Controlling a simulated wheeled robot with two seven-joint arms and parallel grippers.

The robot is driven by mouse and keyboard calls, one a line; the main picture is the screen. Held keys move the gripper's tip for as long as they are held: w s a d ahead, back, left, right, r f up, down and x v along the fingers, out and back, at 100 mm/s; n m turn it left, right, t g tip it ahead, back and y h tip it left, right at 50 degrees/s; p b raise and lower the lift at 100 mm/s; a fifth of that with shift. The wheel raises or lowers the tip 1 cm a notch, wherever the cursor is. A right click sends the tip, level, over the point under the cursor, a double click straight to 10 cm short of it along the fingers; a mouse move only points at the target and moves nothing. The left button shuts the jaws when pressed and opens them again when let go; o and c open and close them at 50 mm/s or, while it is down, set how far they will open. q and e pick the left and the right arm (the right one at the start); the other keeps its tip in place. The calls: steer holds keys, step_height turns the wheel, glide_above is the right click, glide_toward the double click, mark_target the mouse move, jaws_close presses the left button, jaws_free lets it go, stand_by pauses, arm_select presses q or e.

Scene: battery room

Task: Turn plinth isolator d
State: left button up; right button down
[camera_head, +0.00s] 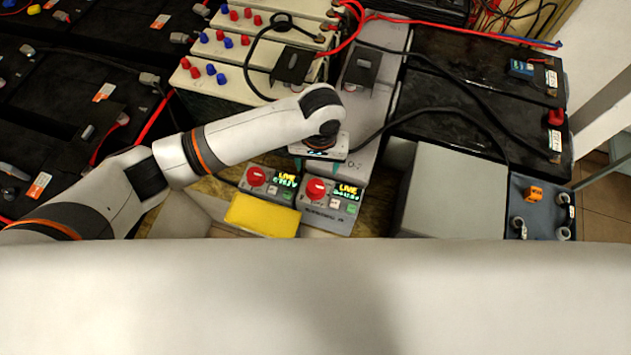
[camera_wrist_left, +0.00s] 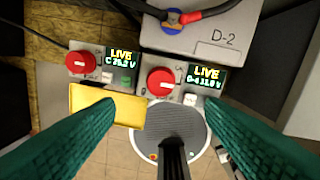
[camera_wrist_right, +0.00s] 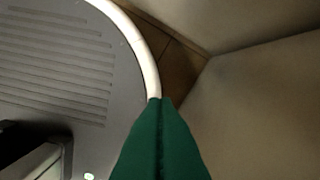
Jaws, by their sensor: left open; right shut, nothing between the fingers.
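Two grey isolator panels stand side by side at the front. The right panel, marked D (camera_head: 333,205), has a red round knob (camera_head: 316,188) and a lit screen reading LIVE; its knob also shows in the left wrist view (camera_wrist_left: 160,81). The left panel, marked C, has its own red knob (camera_head: 256,176) and LIVE screen. My left gripper (camera_wrist_left: 160,110) is open and empty, its green fingers either side of the D knob in its wrist view, apparently not touching it. The hand's tips are hidden in the head view. My right gripper (camera_wrist_right: 160,100) is shut and empty, away from the panels.
A yellow block (camera_head: 262,215) lies in front of panel C. A grey battery marked D-2 (camera_wrist_left: 215,45) with cables stands behind panel D. A grey box (camera_head: 455,195) is to the right. Black batteries and loose cables fill the back and sides.

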mark_target(316, 186)
arm_select(q)
step_height(316, 186, down, 12)
steer(key=shift+a+r, duration=0.1)
steer(key=shift+r, duration=0.1)
steer(key=shift+c, duration=0.3)
steer(key=c, duration=0.9)
